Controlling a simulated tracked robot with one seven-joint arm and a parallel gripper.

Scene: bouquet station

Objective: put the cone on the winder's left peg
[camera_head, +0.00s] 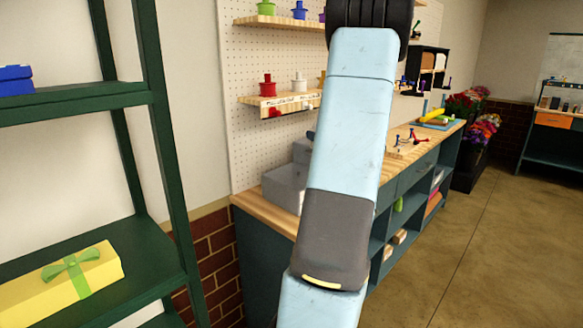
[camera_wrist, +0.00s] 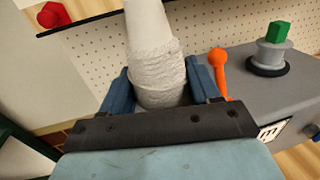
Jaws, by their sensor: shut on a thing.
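A pale grey-white cone (camera_wrist: 155,62) with a rough, wound surface is between the two blue fingers of my gripper (camera_wrist: 160,88) in the wrist view. The fingers are shut on its lower part. The grey winder (camera_wrist: 262,93) lies to the right of the gripper. On it are an orange rod with a round top (camera_wrist: 218,72), close beside the right finger, and a grey spool-like part (camera_wrist: 271,55) with a green block on top and a dark base. I cannot tell which is the left peg. A grey box, apparently the winder (camera_head: 284,188), shows in the head view, partly behind my arm. Gripper and cone are hidden there.
A wooden counter (camera_head: 262,213) runs back along the pegboard wall. Shelves with coloured spools (camera_head: 265,86) hang above it. A green rack (camera_head: 88,262) with a yellow gift box (camera_head: 62,285) stands at left. The floor at right is clear.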

